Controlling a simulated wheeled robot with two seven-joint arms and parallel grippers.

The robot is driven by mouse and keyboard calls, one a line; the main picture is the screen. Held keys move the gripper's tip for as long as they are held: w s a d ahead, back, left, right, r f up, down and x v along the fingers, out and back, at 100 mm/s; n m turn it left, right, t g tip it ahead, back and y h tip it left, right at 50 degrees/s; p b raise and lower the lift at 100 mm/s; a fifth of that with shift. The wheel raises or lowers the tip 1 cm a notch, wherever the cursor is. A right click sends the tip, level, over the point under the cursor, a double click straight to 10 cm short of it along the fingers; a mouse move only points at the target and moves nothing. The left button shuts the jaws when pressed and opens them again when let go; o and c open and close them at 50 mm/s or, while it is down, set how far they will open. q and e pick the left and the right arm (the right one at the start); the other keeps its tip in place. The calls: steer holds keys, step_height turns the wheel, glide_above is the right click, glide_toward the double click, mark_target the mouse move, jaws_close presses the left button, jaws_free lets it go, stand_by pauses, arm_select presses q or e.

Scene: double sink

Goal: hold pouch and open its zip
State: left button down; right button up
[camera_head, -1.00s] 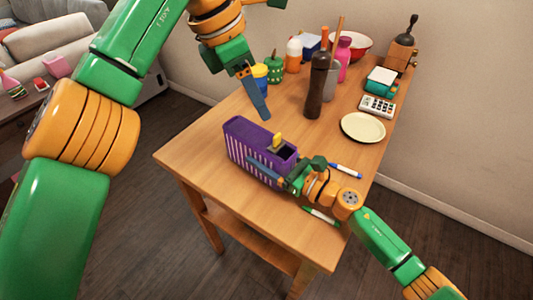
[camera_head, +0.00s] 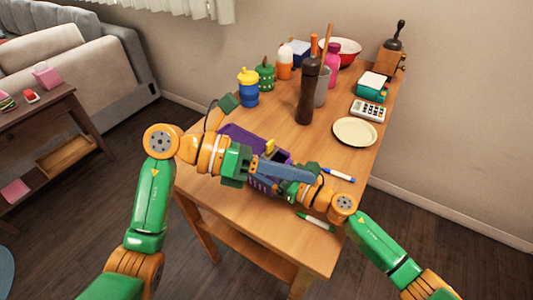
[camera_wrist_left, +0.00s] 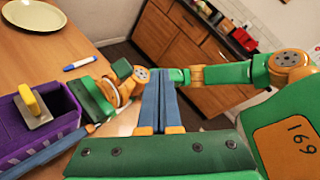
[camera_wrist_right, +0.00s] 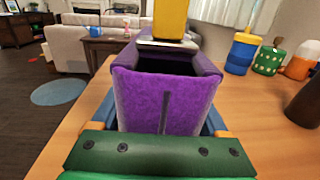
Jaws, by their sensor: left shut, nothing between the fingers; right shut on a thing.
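The purple pouch (camera_head: 233,131) with pale stripes stands on the wooden table, partly hidden behind my left arm. Its yellow zip pull (camera_head: 270,147) stands up from a metal slider, clearer in the left wrist view (camera_wrist_left: 34,104). A dark gap shows in the pouch top between the slider and the end nearest my right gripper. My right gripper (camera_wrist_right: 162,105) is shut on that end, with a blue finger on each side. My left gripper (camera_head: 312,178) is shut and empty, its fingers (camera_wrist_left: 160,105) crossing above my right gripper, to the right of the zip pull and apart from it.
A blue marker (camera_head: 338,175) and a green marker (camera_head: 316,220) lie near my right gripper. A cream plate (camera_head: 355,132) and calculator (camera_head: 369,110) lie farther back.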

mark_target(266, 155)
steer(key=shift+a, duration=0.1)
arm_select(q)
steer(key=w+a+f+n+t+h, duration=0.1)
steer(key=a+f+n+t, duration=0.3)
steer(key=a+n+t, duration=0.6)
steer(key=n+t, duration=0.1)
steer(key=n, duration=0.7)
steer(key=shift+f, duration=0.25)
steer(key=shift+w, duration=0.1)
steer(key=w+d, duration=0.6)
steer(key=w, duration=0.1)
steer(key=shift+d, duration=0.1)
steer(key=shift+w+a, duration=0.25)
steer(key=shift+a, duration=0.05)
